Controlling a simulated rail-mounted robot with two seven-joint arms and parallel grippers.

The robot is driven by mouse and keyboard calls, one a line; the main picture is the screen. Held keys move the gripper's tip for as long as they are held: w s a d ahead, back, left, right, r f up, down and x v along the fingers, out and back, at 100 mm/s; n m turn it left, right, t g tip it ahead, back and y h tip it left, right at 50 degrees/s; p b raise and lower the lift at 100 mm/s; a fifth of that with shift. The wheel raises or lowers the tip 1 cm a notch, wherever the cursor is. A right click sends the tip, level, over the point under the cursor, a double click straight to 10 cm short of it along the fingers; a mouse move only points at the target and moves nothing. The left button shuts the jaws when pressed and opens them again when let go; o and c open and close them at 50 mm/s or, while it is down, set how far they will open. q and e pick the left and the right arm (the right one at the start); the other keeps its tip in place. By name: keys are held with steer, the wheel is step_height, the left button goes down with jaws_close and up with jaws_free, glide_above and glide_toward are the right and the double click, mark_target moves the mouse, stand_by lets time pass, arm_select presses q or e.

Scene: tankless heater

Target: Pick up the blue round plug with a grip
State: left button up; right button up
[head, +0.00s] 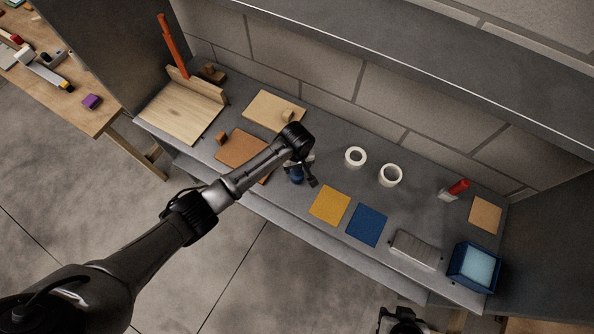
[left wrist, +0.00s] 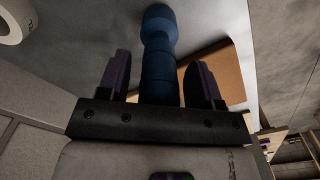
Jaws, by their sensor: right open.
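The blue round plug (head: 297,177) stands near the front of the grey shelf, partly hidden by my left gripper (head: 304,175). In the left wrist view the plug (left wrist: 158,55) has a wide knob end and a narrower neck, and its body lies between the two fingers of my left gripper (left wrist: 160,82). The fingers are apart, with a narrow gap on each side of the plug. My right gripper (head: 402,322) is open and partly in view at the bottom edge of the head view, away from the shelf.
A brown board (head: 243,149) lies left of the plug, and a yellow square (head: 330,206) and a blue square (head: 367,225) lie right of it. Two white rings (head: 390,175) stand behind. A blue bin (head: 474,267) is at the right end.

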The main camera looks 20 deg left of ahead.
arm_select(q)
jaws_close()
stand_by(0.3)
steer(key=shift+r, duration=0.15)
